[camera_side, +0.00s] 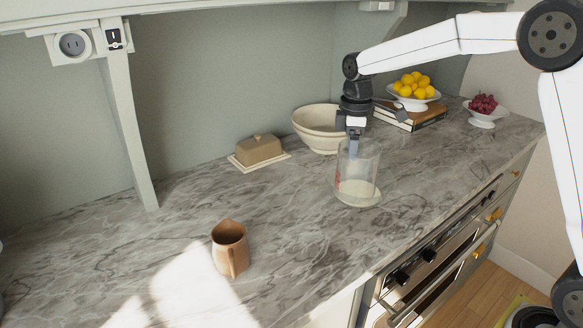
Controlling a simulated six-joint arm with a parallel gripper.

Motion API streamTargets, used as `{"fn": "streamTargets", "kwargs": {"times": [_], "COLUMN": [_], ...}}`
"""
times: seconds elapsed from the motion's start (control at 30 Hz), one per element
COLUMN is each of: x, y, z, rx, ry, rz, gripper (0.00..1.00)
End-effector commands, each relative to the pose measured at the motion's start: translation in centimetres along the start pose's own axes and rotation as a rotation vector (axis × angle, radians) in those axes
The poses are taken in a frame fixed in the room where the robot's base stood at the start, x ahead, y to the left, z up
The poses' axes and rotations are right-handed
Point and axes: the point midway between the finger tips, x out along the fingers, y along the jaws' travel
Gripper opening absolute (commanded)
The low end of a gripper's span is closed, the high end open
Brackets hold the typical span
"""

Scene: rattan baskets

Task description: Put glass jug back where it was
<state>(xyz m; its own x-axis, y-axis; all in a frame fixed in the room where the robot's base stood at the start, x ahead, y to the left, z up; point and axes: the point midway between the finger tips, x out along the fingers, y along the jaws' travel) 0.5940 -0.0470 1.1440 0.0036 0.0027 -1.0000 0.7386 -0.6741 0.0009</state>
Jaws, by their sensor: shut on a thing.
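The glass jug (360,180) is clear, with a pale layer at its bottom and a red mark on its left side. It looks upright, at or just above the marble counter right of centre; I cannot tell whether its base touches. My gripper (354,147) points down at the jug's rim and is shut on it. The fingertips are partly seen against the glass, so the exact grip is hard to make out.
A cream bowl (316,130) stands close behind the jug. A butter dish (258,150) is farther left, and a brown mug (230,249) is front left. Books (425,119) under a lemon bowl (414,104) and a grape bowl (482,122) are back right. The counter's middle is clear.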

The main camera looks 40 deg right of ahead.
Motion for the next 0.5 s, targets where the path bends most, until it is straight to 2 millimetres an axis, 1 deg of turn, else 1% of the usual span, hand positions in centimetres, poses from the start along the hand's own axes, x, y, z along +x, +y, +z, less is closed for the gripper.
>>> {"fn": "streamTargets", "kwargs": {"times": [0.03,0.2,0.3,0.4,0.5], "x": [-0.3,-0.3,-0.2,-0.1,0.1], "y": [-1.6,-6.5,-9.3,-11.6,-13.4], "z": [-0.5,-1.5,-1.7,-1.7,-1.6], "rx": [-0.059,-0.252,-0.361,-0.455,-0.528], "ry": [0.001,0.002,0.001,0.002,0.002], "rz": [0.001,0.000,-0.001,-0.001,-0.002], "gripper": [0.00,0.00,0.00,0.00,0.00]}}
